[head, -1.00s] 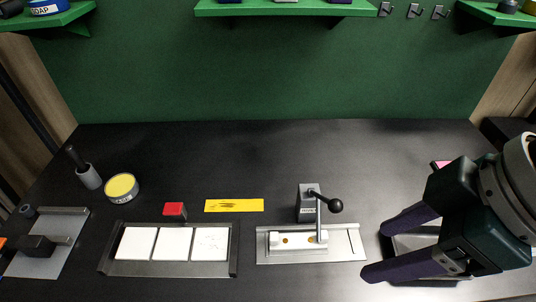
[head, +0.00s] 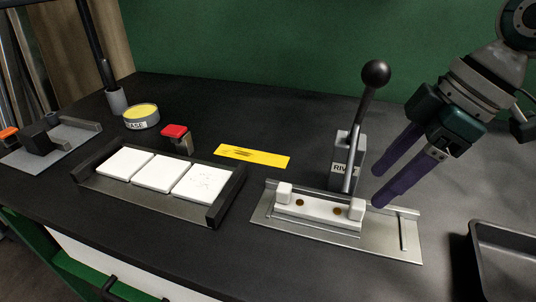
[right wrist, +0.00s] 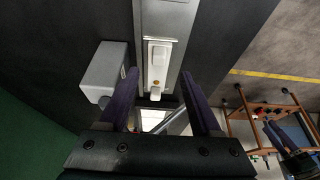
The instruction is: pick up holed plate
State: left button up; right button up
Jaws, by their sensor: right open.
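A white plate with two brown round spots, likely the holed plate (head: 318,211), lies in the metal fixture (head: 390,236). A raised white block sits at each end of it. The plate also shows in the right wrist view (right wrist: 159,55), partly seen between my fingers. My right gripper (head: 379,187) is open and empty, its purple fingers pointing down-left beside the riveter and close to the plate's right end. In the right wrist view the gripper (right wrist: 159,77) has its fingers apart, lined up with the fixture. My left gripper is not in view.
The grey riveter (head: 347,160) with its black-knobbed lever (head: 375,74) stands behind the fixture, close to my fingers. A yellow strip (head: 252,156), a red button (head: 175,131) and a tray of white tiles (head: 145,195) are left. A dark bin (head: 505,238) stands right.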

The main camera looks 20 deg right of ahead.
aim_at(355, 202)
jog(key=b+x, duration=0.1)
jog(key=x, duration=0.5)
jog(key=shift+w+a+f, duration=0.25)
grip_shut()
dwell(0.5)
